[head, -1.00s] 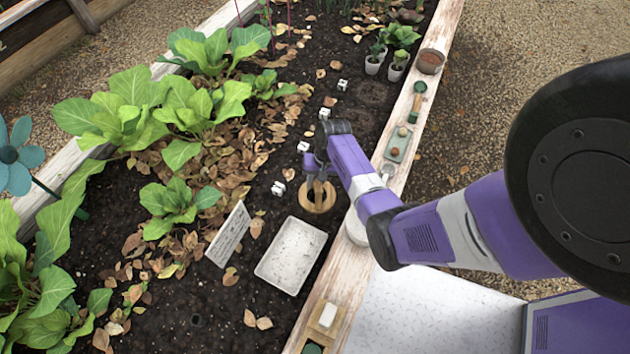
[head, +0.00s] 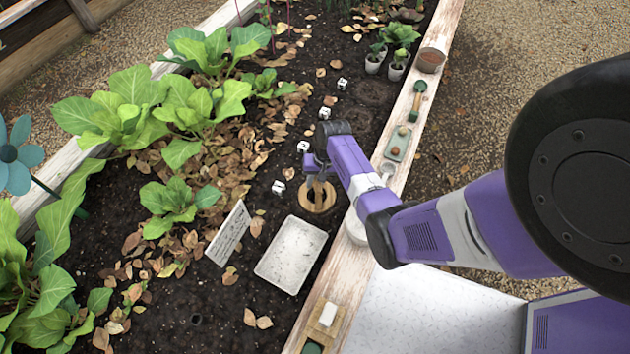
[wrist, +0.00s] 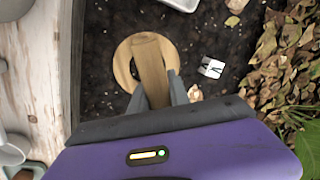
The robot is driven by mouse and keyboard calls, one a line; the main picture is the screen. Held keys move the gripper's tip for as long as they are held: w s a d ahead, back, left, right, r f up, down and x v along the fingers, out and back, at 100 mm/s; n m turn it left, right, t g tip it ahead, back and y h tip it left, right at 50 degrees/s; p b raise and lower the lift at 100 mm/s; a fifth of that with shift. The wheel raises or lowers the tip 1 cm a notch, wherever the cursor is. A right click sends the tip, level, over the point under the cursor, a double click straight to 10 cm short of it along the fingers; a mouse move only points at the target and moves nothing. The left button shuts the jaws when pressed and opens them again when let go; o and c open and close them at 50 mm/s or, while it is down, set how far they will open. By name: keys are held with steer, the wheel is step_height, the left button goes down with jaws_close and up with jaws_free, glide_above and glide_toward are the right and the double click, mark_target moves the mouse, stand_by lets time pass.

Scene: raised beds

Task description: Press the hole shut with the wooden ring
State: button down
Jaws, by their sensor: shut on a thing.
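The wooden ring (head: 317,204) lies flat on the dark soil near the bed's right board, just above the white tray in the head view. In the wrist view the ring (wrist: 122,65) shows beneath a wooden bar (wrist: 149,62) that rises from its middle towards me. My gripper (head: 318,180) is over the ring. In the wrist view my gripper (wrist: 160,92) has its grey fingers on either side of the bar, shut on it. Dark soil shows inside the ring. The hole's edge and the ring's underside are hidden.
White marked cubes (head: 278,187) lie in a line left of the ring. The white tray (head: 291,255) and a sign (head: 228,234) stand nearer. Leafy plants fill the left. The wooden border (head: 341,262) holds a small green tray (head: 398,144) and other items.

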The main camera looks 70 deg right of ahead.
steer(key=shift+f, duration=0.15)
stand_by(0.6)
step_height(320, 180, up, 17)
steer(key=p, duration=1.6)
steer(key=shift+p, duration=0.4)
